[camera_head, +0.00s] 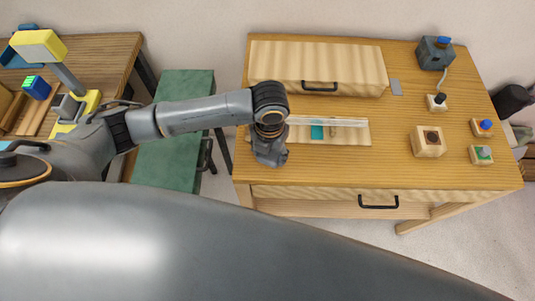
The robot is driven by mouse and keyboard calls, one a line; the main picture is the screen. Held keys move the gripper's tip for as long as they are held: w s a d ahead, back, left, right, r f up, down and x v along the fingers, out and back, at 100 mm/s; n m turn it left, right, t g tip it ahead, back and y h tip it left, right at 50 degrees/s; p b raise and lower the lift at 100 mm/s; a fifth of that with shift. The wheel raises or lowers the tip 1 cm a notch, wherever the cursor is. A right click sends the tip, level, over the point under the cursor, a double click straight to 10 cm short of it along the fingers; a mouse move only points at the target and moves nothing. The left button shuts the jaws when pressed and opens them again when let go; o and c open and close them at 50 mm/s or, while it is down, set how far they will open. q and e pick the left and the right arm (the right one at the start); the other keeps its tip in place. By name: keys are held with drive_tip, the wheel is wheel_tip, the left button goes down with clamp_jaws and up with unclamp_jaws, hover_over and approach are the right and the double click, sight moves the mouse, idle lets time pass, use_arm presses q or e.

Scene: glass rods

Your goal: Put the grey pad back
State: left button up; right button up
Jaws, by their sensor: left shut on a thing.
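A small flat grey piece (396,87) lies on the wooden table just right of the drawer box; it looks like a pad, but I cannot tell whether it is the grey pad or a mark on the table. My left gripper (270,160) points down over the table's left part, at the left end of a light wooden board. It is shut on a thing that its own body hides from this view. My right gripper is not in view.
The wooden board (352,135) bears a teal patch (317,132) and a pale clear strip. Behind it stands a wooden drawer box (345,63). The table's front middle is clear.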

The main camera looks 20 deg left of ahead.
sight(268, 158)
use_arm(q)
drive_tip(key=f, duration=0.1)
drive_tip(key=f+p, duration=0.1)
drive_tip(key=f, duration=0.1)
drive_tip(key=shift+w+a, duration=0.25)
drive_tip(key=shift+a, duration=0.1)
drive_tip(key=shift+f+p, duration=0.3)
drive_tip(key=shift+f, duration=0.25)
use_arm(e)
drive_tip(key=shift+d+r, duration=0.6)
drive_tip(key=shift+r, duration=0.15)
use_arm(q)
drive_tip(key=o, duration=1)
drive_tip(key=shift+f, duration=0.1)
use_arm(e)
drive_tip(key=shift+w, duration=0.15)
use_arm(q)
wheel_tip(268, 158, up, 11)
drive_tip(key=shift+w+b, duration=0.1)
drive_tip(key=shift+b, duration=1.15)
drive_tip(key=shift+r, duration=0.65)
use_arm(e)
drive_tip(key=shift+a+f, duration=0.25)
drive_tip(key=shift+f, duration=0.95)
